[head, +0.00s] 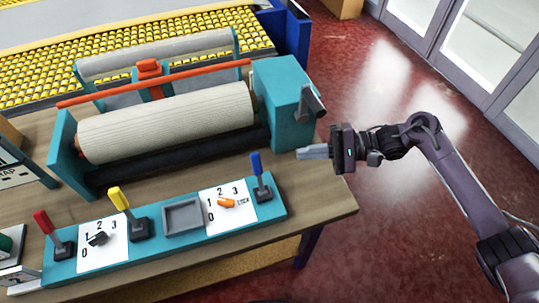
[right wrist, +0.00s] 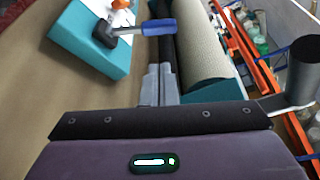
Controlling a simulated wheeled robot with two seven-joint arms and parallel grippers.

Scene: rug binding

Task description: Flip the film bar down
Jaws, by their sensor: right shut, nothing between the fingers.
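A long orange-red bar (head: 190,76), which looks like the film bar, runs across the top of the teal machine, behind the cream roll (head: 165,125). In the right wrist view an orange bar (right wrist: 245,75) runs along the far side of the roll (right wrist: 208,50). A dark grey handle (head: 312,101) sticks out from the teal end box (head: 283,100); it also shows in the right wrist view (right wrist: 303,60). My right gripper (head: 302,153) is shut and empty, pointing left, just right of the machine and below the handle, apart from both. My left gripper is out of view.
A teal control panel (head: 175,245) with a blue lever (head: 256,165), yellow lever (head: 119,198), red lever (head: 43,222) and two dials lies along the front of the wooden table (head: 335,195). A yellow roller conveyor (head: 30,80) stands behind.

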